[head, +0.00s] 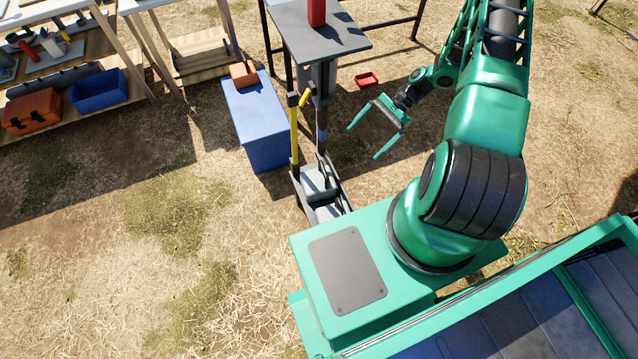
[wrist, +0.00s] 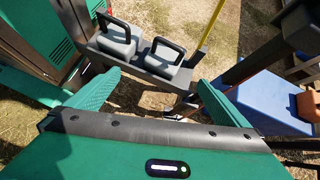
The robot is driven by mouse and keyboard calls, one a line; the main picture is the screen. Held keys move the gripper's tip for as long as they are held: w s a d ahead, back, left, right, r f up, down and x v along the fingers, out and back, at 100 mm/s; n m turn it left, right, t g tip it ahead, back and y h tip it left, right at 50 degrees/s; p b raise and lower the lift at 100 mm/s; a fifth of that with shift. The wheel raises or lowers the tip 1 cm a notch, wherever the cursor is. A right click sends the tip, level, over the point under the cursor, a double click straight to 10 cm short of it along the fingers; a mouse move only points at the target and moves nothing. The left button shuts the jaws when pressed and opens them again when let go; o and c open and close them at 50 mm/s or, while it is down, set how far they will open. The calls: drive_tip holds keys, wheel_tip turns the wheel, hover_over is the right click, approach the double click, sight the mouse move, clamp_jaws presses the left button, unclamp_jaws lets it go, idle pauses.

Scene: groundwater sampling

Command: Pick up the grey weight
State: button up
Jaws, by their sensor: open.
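Two grey block-shaped weights with dark loop handles sit side by side in a dark grey tray. In the wrist view one weight (wrist: 117,42) is at the left and the other weight (wrist: 166,60), which looks smaller, is at the right. The tray (wrist: 150,76) is low beside a post. In the head view the weights show as one farther weight (head: 317,184) and one nearer weight (head: 328,212). My gripper (head: 363,142) is open and empty, to the right of the tray and apart from the weights. Its spread fingers also show in the wrist view (wrist: 159,80).
A yellow-handled tool (head: 294,135) stands upright beside the tray. A blue box (head: 255,120) with an orange block (head: 243,74) is to its left. A grey table (head: 315,40) bears a red cylinder (head: 317,12). A red dish (head: 367,79) lies on the ground. Left foreground ground is clear.

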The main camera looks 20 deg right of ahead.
sight(318, 179)
drive_tip(key=a+f+m+t+y, duration=0.1)
drive_tip(key=a+f, duration=0.3)
drive_tip(key=f, duration=0.1)
drive_tip(key=s+a+f+m+t+y, duration=0.1)
drive_tip(key=a+f+m, duration=0.1)
drive_tip(key=a+f, duration=0.3)
drive_tip(key=a+f+m+t+y, duration=0.1)
drive_tip(key=a+f+y, duration=0.1)
drive_tip(key=a+f, duration=0.2)
drive_tip(key=shift+s+a+f, duration=0.2)
drive_tip(key=shift+s+f, duration=0.1)
drive_tip(key=shift+f, duration=0.15)
drive_tip(key=shift+r+x, duration=0.2)
drive_tip(key=shift+x, duration=2.5)
drive_tip(key=shift+w, duration=0.1)
drive_tip(key=c, duration=2)
drive_tip(key=shift+a+r, duration=0.1)
